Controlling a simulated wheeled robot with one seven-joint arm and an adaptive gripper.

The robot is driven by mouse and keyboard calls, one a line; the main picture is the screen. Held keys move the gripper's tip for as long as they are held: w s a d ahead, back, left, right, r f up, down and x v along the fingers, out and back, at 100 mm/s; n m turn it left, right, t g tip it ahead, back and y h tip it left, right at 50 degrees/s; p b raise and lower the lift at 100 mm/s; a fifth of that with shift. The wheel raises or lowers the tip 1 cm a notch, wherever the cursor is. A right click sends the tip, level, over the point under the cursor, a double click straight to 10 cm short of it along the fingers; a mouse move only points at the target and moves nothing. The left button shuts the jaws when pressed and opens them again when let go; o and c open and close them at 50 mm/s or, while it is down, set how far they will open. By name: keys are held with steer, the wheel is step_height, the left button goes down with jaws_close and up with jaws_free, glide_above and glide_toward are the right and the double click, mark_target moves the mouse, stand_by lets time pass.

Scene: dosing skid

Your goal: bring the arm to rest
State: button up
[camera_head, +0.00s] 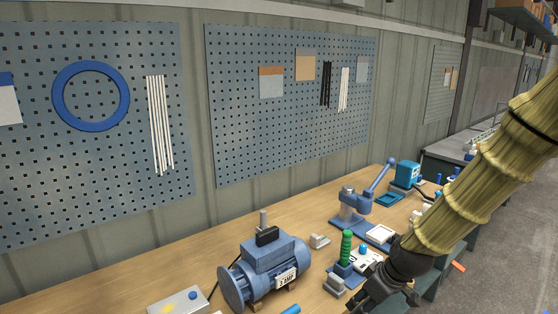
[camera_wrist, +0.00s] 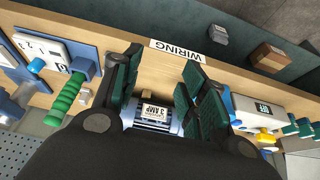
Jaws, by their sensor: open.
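My gripper (camera_head: 382,290) hangs over the front of the workbench at the lower right in the head view, at the end of my sleeved arm. In the wrist view its two dark green fingers (camera_wrist: 158,88) are spread apart, with nothing held between them. The blue motor (camera_wrist: 150,118) shows beyond and between the fingers, partly hidden by the gripper body. In the head view the same motor (camera_head: 268,268) stands on the bench to the left of my gripper, apart from it.
A green-handled device (camera_head: 346,250) stands close beside my gripper. A blue lever press (camera_head: 355,205) stands further back on the wooden bench (camera_head: 205,262). A grey box (camera_head: 180,302) lies at the front left. Pegboards (camera_head: 290,100) cover the wall. Floor (camera_head: 510,240) is clear at right.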

steer(key=s+f+m+g+h, duration=0.1)
steer(key=s+f+m, duration=0.1)
steer(key=s+f, duration=0.5)
steer(key=s+f+m+g, duration=0.1)
steer(key=s+f+m, duration=0.1)
steer(key=f, duration=0.9)
steer(key=s+f+m+h, duration=0.1)
steer(key=s+f+m, duration=0.1)
steer(key=s+f, duration=0.5)
steer(key=s+f+m+g+b, duration=0.1)
steer(key=s+f+m, duration=0.1)
steer(key=s+f, duration=0.6)
steer(key=s+d, duration=0.1)
steer(key=s, duration=0.6)
steer(key=shift+s+f+g+h, duration=0.2)
steer(key=shift+s+g+h, duration=0.1)
steer(key=shift+s+h, duration=0.1)
steer(key=shift+o, duration=0.4)
